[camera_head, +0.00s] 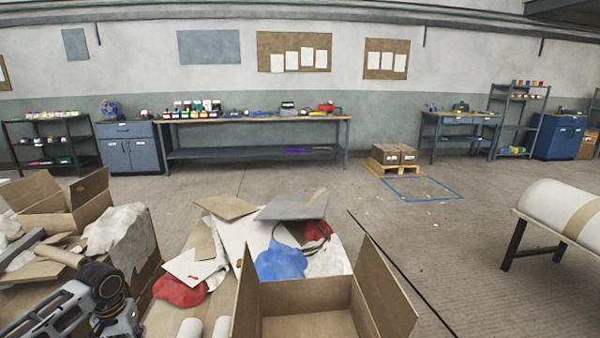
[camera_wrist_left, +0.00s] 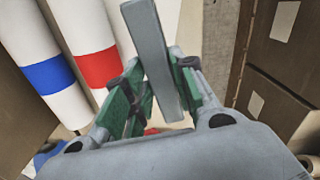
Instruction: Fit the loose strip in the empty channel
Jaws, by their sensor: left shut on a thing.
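My left gripper (camera_wrist_left: 158,88) shows in the left wrist view, its green-padded fingers shut on a grey strip (camera_wrist_left: 147,40). The strip is long, flat and straight. It stands tilted between the fingers and reaches past them toward the top of the view. In the head view only a dark part of my left arm shows at the lower left; the gripper is out of that picture. I cannot make out an empty channel in either view. My right gripper is in neither view.
White rolls with a blue band (camera_wrist_left: 46,76) and a red band (camera_wrist_left: 97,68) stand beside the gripper. An open cardboard box (camera_head: 385,285) is at the front, near a heap with a blue cloth (camera_head: 281,261). Open floor (camera_head: 440,240) lies to the right.

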